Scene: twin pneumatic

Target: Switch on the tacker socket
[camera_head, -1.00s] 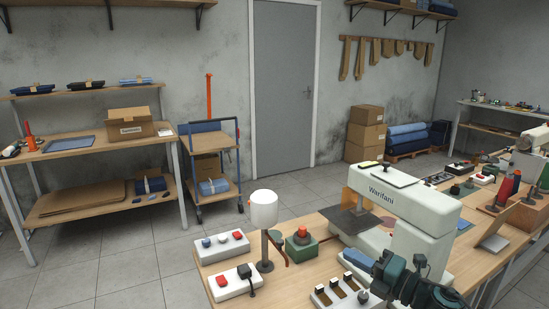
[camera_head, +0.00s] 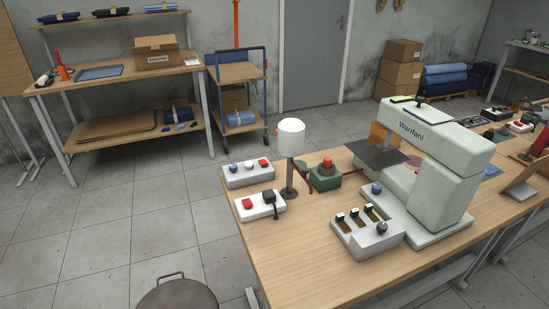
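A white socket box (camera_head: 260,206) lies near the left end of the wooden workbench. It has a red switch and a black plug with a cord; I cannot read a label or tell the switch position. Behind it is a longer grey-white box (camera_head: 248,174) with blue, white and red buttons. A pale green machine marked "Warifani" (camera_head: 447,150) stands to the right on the bench. In front of the machine is a grey box (camera_head: 367,238) with several small switches and a dark knob. Neither of my grippers is in view.
A white-topped lamp-like post (camera_head: 291,136) stands just right of the socket box, with a green box with a red button (camera_head: 326,174) beyond it. The bench front (camera_head: 310,270) is clear. A dark round stool-like object (camera_head: 177,294) is on the floor.

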